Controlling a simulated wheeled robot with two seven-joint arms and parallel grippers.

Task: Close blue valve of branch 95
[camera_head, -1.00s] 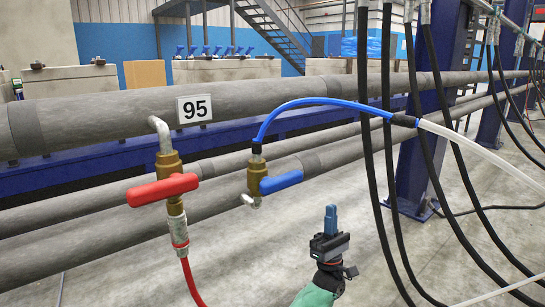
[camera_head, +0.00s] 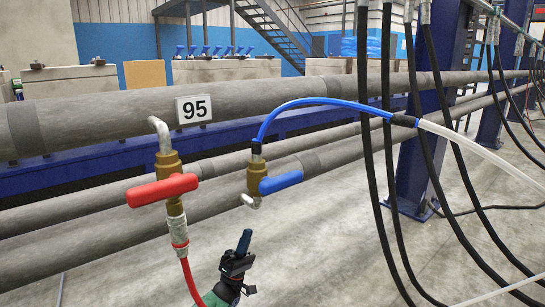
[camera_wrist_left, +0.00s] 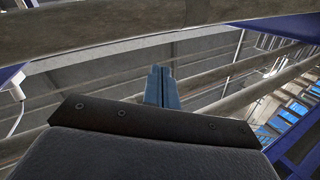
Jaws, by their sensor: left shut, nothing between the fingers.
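The blue valve handle (camera_head: 281,182) sits on a brass body (camera_head: 257,178) in the head view, right of the red valve handle (camera_head: 162,190). The blue handle points right and slightly up. A blue hose (camera_head: 310,102) rises from its brass body. The plate with 95 (camera_head: 194,109) is on the upper pipe above both valves. My left gripper (camera_head: 244,241) is shut and empty, below the blue valve and apart from it. Its closed fingers (camera_wrist_left: 161,88) show in the left wrist view, where no valve can be made out. My right gripper is not in view.
A red hose (camera_head: 190,281) hangs from the red valve, close left of my left gripper. Black hoses (camera_head: 374,180) hang to the right of the blue valve. Thick grey pipes (camera_head: 90,116) run behind the valves. Open floor (camera_head: 330,235) lies between gripper and black hoses.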

